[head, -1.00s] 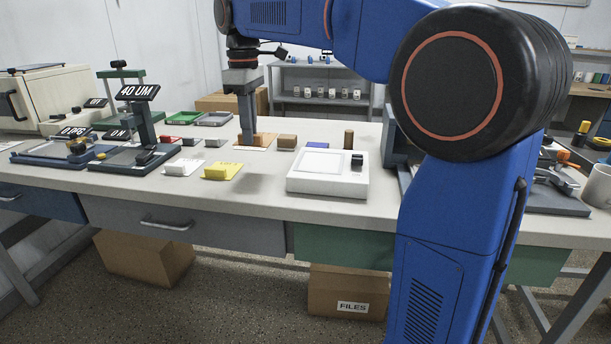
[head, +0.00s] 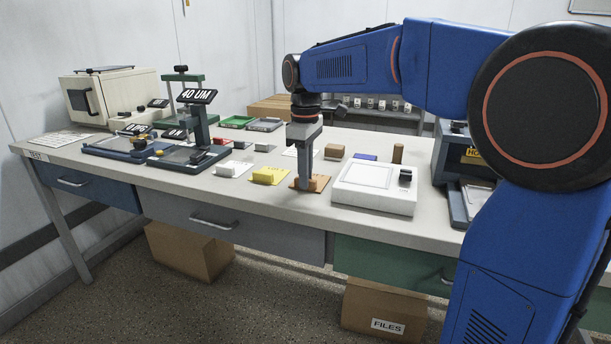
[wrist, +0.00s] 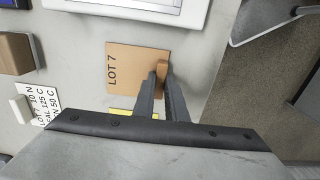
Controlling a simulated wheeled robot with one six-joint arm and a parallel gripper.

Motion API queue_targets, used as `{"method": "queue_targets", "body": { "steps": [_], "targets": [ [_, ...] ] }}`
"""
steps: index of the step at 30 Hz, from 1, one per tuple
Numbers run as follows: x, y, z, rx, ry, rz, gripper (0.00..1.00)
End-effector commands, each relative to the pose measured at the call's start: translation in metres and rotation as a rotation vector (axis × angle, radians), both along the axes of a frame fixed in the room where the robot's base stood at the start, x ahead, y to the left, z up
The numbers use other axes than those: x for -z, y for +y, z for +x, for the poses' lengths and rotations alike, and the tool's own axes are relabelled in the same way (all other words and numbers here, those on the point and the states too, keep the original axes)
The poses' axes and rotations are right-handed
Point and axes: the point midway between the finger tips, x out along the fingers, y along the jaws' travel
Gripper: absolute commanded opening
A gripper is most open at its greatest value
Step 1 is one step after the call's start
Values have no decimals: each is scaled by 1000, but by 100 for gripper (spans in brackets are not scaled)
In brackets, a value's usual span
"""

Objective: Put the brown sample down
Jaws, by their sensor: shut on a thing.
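The sample is at or just above the grey tabletop, between the yellow sample (head: 268,177) and the white scale (head: 372,203). I cannot tell whether it touches the table.
A white sample (head: 233,169) lies left of the yellow one. Behind are a brown block (head: 335,151), a blue pad (head: 366,157) and a printed card (wrist: 44,101). A 40 UM stand (head: 197,125) is at left. The table's front edge is close.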

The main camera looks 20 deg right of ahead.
Motion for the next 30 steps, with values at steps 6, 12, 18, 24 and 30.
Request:
{"method": "queue_targets", "body": {
  "steps": [6,12,18,24,30],
  "targets": [
    [0,0,0,0,-1,0,0],
    [3,0,0,0,-1,0,24],
    [3,0,0,0,-1,0,30],
    [-1,0,0,0,-1,0,30],
    [-25,0,1,0,-4,1,30]
  ]
}}
